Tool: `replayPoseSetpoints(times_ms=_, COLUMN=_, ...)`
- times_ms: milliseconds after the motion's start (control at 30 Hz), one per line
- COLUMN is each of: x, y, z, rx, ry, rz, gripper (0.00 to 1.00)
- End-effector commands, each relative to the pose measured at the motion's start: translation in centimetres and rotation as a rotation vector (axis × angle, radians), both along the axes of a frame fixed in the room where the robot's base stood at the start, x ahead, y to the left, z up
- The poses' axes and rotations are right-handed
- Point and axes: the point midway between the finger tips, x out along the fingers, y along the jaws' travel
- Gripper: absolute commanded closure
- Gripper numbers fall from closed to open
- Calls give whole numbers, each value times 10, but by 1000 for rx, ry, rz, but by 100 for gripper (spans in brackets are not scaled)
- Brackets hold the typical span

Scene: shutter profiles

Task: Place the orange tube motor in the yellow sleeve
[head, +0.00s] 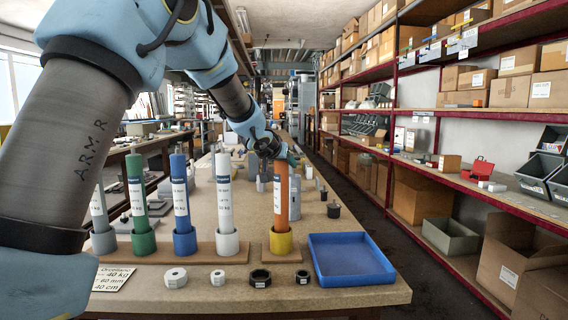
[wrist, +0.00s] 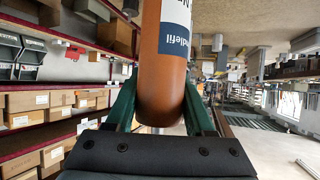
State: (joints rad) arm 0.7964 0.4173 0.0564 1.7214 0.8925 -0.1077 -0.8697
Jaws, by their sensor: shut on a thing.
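The orange tube motor (head: 281,200) is upright with a white label, and its lower end goes out of sight at the yellow sleeve (head: 281,243). It looks lined up with the sleeve; the lower end is hidden, so I cannot see how deep it sits. My gripper (head: 278,154) is at the top of the orange tube. In the wrist view, the green fingers of my gripper (wrist: 160,105) are on both sides of the tube (wrist: 162,85) near its end, shut on it.
Left of it, white (head: 224,190), blue (head: 181,195), green (head: 137,195) and grey (head: 99,212) tubes stand in matching sleeves. A blue tray (head: 350,278) lies to the right. Several nuts and rings (head: 260,278) lie in front. Shelving (head: 460,190) runs along the right.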

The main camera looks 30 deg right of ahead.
Motion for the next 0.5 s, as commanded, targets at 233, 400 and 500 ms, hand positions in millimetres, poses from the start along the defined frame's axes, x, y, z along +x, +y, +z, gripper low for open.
replayPoseSetpoints(times_ms=233, x=0, y=0, z=-1, rx=-1, ry=1, rz=0, gripper=31)
replayPoseSetpoints(times_ms=400, x=0, y=0, z=-1, rx=0, ry=0, rz=0, gripper=16)
replayPoseSetpoints(times_ms=500, x=0, y=0, z=-1, rx=0, ry=0, rz=0, gripper=16)
